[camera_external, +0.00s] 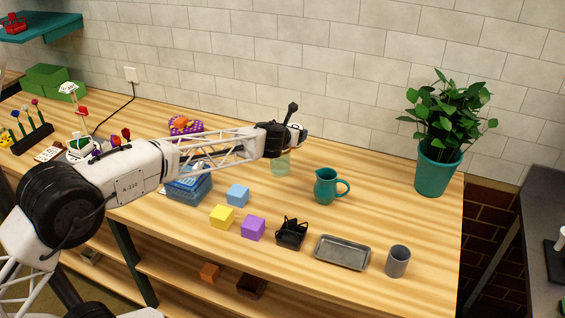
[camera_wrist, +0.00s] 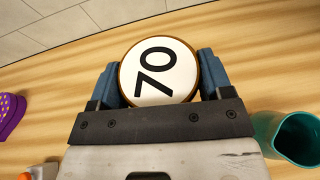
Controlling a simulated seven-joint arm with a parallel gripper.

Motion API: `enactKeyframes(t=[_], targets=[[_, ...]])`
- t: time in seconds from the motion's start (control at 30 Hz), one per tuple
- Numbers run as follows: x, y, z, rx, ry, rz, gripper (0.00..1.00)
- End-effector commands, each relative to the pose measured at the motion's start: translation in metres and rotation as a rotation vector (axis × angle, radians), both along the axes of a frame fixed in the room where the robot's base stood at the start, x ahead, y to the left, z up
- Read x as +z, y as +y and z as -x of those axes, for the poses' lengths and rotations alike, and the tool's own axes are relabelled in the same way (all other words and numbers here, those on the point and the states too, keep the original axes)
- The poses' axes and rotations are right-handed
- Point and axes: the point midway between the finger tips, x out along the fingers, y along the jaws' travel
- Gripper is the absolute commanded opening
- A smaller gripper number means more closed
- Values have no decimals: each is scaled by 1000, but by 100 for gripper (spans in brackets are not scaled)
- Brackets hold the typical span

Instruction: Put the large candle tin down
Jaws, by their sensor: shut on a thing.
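The large candle tin (camera_wrist: 160,71) shows in the wrist view as a round white top with a dark "70" and a brown rim. My gripper (camera_wrist: 158,80) is shut on it, with one blue-grey finger on each side. In the external view my gripper (camera_external: 281,149) is over the middle of the counter, left of the teal pitcher. A pale green, see-through-looking body (camera_external: 281,164) shows just below it, probably the tin's side. I cannot tell whether its bottom touches the counter. The fingers are mostly hidden in the external view.
The teal pitcher (camera_external: 327,187) stands close on the right, also in the wrist view (camera_wrist: 296,138). A purple basket (camera_external: 185,126) is to the left. Blue (camera_external: 237,195), yellow (camera_external: 221,217) and purple (camera_external: 253,228) blocks and a metal tray (camera_external: 342,252) are in front. The wood right of the pitcher is clear.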

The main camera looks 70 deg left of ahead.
Motion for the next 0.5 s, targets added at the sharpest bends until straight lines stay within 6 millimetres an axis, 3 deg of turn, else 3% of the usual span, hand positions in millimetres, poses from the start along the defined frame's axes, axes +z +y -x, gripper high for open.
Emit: enactKeyframes(t=[0.5], targets=[[3, -112, -45, -14, 1, -1, 41]])
